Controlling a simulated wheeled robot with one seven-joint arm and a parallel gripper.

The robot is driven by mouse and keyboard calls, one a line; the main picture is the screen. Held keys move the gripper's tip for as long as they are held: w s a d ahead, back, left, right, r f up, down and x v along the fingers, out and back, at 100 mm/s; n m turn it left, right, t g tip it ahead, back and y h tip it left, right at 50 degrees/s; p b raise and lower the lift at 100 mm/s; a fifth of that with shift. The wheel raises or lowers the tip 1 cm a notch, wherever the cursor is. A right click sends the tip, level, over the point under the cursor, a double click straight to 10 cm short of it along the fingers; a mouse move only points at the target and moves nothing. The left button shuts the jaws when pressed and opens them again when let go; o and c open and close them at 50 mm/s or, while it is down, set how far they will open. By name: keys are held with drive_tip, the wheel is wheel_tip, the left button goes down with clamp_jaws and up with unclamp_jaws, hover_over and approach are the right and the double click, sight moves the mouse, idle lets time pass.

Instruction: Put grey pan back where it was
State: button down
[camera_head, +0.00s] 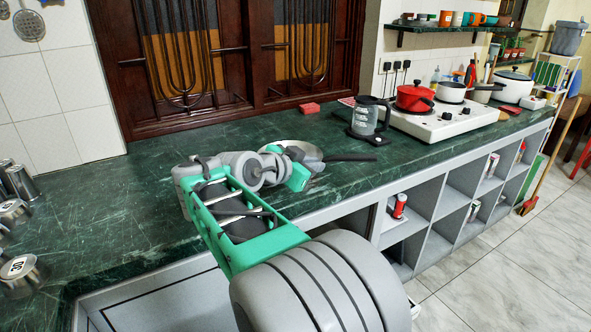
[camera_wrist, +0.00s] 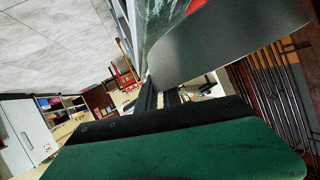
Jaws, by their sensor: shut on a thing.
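The grey pan (camera_head: 307,151) is over the green counter in the head view, partly hidden behind my gripper (camera_head: 299,172). Its black handle (camera_head: 350,157) points right, toward the stove. My gripper is shut on the pan at its near left side. I cannot tell whether the pan's bottom touches the counter.
A coffee pot (camera_head: 367,118) stands behind the handle. Right of it is a white stove (camera_head: 440,122) with a red pot (camera_head: 415,97) and a white saucepan (camera_head: 451,92). A red block (camera_head: 309,108) lies near the window. Metal canisters (camera_head: 20,272) stand at left. The counter's left middle is clear.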

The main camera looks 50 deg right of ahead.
drive_tip(key=s, duration=0.1)
drive_tip(key=s+r, duration=0.2)
drive_tip(key=shift+s+a, duration=0.15)
drive_tip(key=shift+a, duration=0.15)
drive_tip(key=shift+n+t, duration=0.6)
drive_tip(key=shift+t, duration=0.1)
drive_tip(key=w+p, duration=0.1)
drive_tip(key=w, duration=0.2)
drive_tip(key=w+r+p, duration=0.1)
drive_tip(key=w, duration=0.4)
drive_tip(key=shift+w+r+p, duration=0.2)
drive_tip(key=shift+w+p, duration=0.2)
drive_tip(key=shift+n+t, duration=0.5)
drive_tip(key=shift+t, duration=0.1)
drive_tip(key=w, duration=0.3)
drive_tip(key=w+p, duration=0.1)
drive_tip(key=w, duration=0.2)
drive_tip(key=w+p, duration=0.1)
drive_tip(key=w, duration=0.2)
drive_tip(key=shift+w+a+f, duration=0.1)
drive_tip(key=shift+a+f, duration=0.2)
drive_tip(key=shift+a, duration=0.1)
drive_tip(key=w+a+f+n+t+y+p, duration=0.1)
drive_tip(key=w+a+f+p, duration=0.15)
drive_tip(key=w, duration=0.55)
drive_tip(key=w+a+f+n+t+p, duration=0.1)
drive_tip(key=w+f, duration=0.2)
drive_tip(key=w, duration=0.5)
drive_tip(key=shift+f+b, duration=1.15)
drive_tip(key=shift+f, duration=2.35)
